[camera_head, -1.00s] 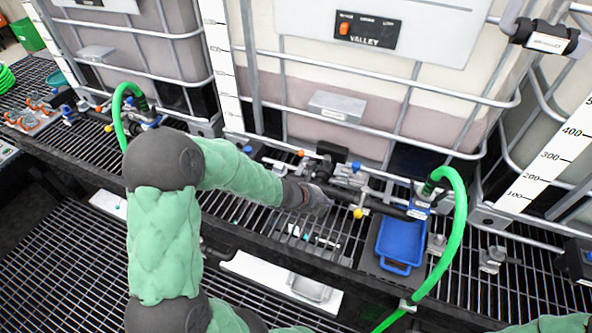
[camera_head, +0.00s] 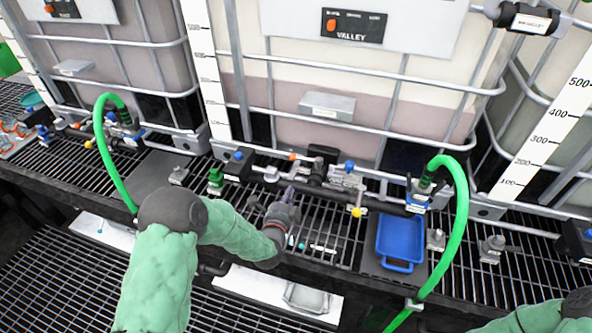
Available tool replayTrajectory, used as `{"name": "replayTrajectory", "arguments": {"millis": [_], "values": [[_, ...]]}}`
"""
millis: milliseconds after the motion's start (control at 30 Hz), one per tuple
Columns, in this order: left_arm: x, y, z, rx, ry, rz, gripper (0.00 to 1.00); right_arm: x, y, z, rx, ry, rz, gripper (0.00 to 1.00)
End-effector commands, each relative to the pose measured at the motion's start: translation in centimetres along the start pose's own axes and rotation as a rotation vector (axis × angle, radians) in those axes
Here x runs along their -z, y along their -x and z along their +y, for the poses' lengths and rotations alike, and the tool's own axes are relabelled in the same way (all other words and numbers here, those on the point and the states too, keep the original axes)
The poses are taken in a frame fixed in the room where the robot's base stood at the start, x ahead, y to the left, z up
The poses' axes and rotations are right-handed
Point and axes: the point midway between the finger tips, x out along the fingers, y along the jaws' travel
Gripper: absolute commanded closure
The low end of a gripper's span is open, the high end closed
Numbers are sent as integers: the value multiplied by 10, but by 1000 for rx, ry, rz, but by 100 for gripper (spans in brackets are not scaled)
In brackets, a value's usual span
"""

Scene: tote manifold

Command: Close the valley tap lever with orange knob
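The VALLEY tote (camera_head: 425,118) stands behind the grating, with its name on a panel (camera_head: 352,27) at the top. A small orange knob (camera_head: 292,156) shows on the pipework below this tote, near a dark valve body (camera_head: 318,170). The exact shape of its lever is too small to tell. My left gripper (camera_head: 289,193) is in front of and just below the orange knob, apart from it. It is seen from behind, and its finger gap is not clear. My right arm (camera_head: 535,318) shows only at the bottom right corner; its gripper is out of view.
A yellow knob (camera_head: 357,211) and blue-capped fittings (camera_head: 349,166) lie right of the orange knob. A green valve (camera_head: 215,180) stands to the left. A blue tray (camera_head: 400,240) and a green hose (camera_head: 462,215) are farther right. Dark grating surrounds the pipework.

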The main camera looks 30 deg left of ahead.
Motion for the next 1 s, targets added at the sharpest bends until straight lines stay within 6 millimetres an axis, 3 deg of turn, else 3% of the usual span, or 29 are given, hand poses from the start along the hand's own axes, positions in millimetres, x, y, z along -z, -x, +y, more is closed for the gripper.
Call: {"name": "replayTrajectory", "arguments": {"millis": [500, 733, 1000], "values": [[2, -94, -2, 1, 0, 4, 100, 1, -20, 7, 0, 0, 0, 60], [1, -116, -10, -1, 1, 3, 100, 1, -23, 8, 0, 0, 0, 60], [1, -120, -12, -1, 1, 3, 100, 1, -24, 8, 0, 0, 0, 60]]}}
